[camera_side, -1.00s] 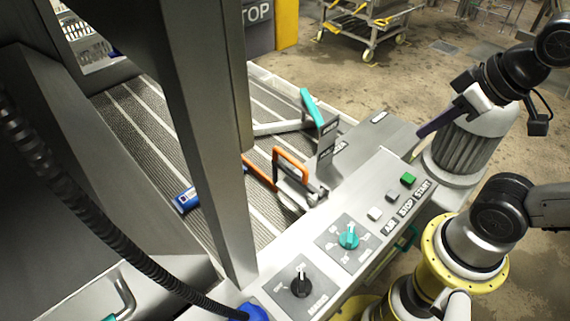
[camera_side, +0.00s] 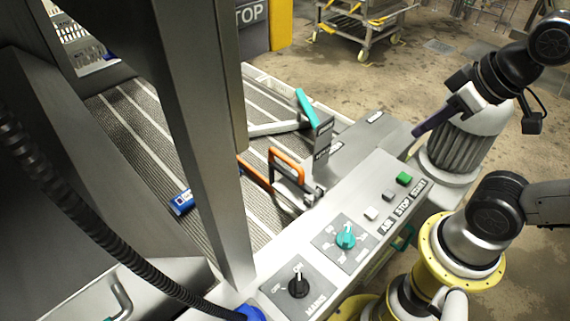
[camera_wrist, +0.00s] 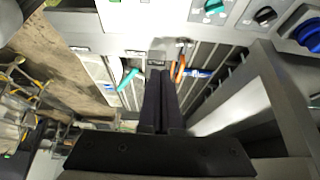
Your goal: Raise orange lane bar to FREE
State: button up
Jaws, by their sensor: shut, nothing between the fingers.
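The orange lane bar (camera_side: 256,176) lies low across the ribbed conveyor lanes, with its orange loop handle (camera_side: 290,160) at a bracket on the conveyor's near side. Its orange part also shows in the wrist view (camera_wrist: 179,68), just right of my fingertips in the picture, farther off. Part of the bar is hidden behind the grey post in the side view. My gripper (camera_side: 416,132) is shut and empty. It is above the far end of the control panel, well to the right of the bar and apart from it. My dark fingers (camera_wrist: 160,72) point toward the conveyor in the wrist view.
A teal lane bar (camera_side: 308,108) stands beyond the orange one, by an upright label plate. The panel carries a teal knob (camera_side: 346,236), a black knob (camera_side: 299,285) and several buttons. A blue cylinder (camera_side: 183,202) lies on the lanes. The grey post (camera_side: 205,150) blocks the left.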

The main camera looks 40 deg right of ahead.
jog(key=shift+o, duration=1.1)
jog(key=o, duration=0.5)
jog(key=r, duration=0.1)
jog(key=w+r, duration=0.1)
jog(key=shift+w+a+r, duration=0.2)
jog(key=shift+a+r, duration=0.15)
jog(key=shift+y, duration=0.4)
jog(key=w, duration=0.1)
jog(key=w+r, duration=0.1)
jog(key=w+a+r, duration=0.1)
jog(key=w, duration=0.1)
jog(key=shift+r, duration=0.2)
jog(key=g+y, duration=0.1)
jog(key=g, duration=0.4)
send_over(286, 157)
jog(key=d, duration=0.3)
notch_tip(286, 157, down, 9)
jog(key=shift+g, duration=0.3)
jog(key=f, duration=0.4)
jog(key=a+f, duration=0.1)
jog(key=f, duration=0.4)
jog(key=a+f, duration=0.1)
jog(key=f, duration=0.4)
jog(key=shift+a+f, duration=0.2)
jog(key=shift+a, duration=0.05)
